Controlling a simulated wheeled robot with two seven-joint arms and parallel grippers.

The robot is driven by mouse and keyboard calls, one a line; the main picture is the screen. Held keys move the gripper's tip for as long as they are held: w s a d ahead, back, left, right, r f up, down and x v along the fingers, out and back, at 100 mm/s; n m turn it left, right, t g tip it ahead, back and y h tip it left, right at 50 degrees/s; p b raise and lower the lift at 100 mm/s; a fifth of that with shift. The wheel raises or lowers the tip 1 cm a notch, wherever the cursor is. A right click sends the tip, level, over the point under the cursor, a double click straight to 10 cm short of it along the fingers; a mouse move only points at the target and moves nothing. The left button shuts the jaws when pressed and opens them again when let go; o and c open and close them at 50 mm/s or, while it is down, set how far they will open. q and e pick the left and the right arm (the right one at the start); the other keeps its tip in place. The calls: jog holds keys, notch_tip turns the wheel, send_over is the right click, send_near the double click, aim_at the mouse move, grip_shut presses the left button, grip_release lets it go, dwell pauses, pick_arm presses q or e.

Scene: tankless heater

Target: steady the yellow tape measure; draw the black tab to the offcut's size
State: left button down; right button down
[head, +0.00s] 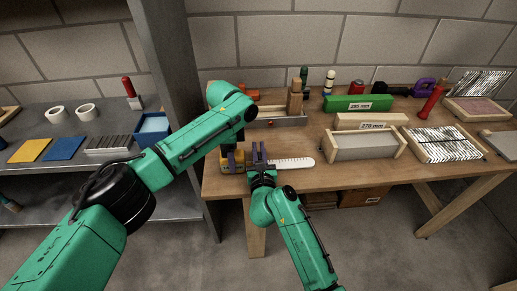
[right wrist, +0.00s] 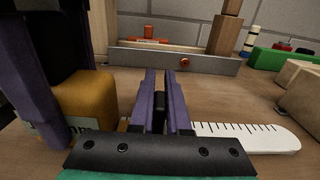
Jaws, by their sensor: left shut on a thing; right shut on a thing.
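The yellow tape measure (right wrist: 88,100) sits on the bench at the left in the right wrist view. My left gripper (head: 232,158) is shut on it from above and hides much of it. My right gripper (head: 259,152) is just to its right. In the right wrist view its purple fingers (right wrist: 163,78) are shut on the black tab (right wrist: 160,108). A white strip with black tick marks (right wrist: 245,136) lies to the right of the fingers. A pale block labelled 270 mm (head: 372,121) lies further right; I cannot tell if it is the offcut.
A grey tray with wooden pieces (head: 278,123) stands behind the grippers. A green block with a label (head: 345,104), a wooden-ended box (head: 365,147) and a red bottle (head: 431,103) stand to the right. The bench right of the strip's end is partly clear.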

dwell(0.7)
jog(key=d, duration=1.3)
jog(key=shift+d+f, duration=0.1)
jog(key=c, duration=0.9)
grip_release()
jog(key=s, duration=1.2)
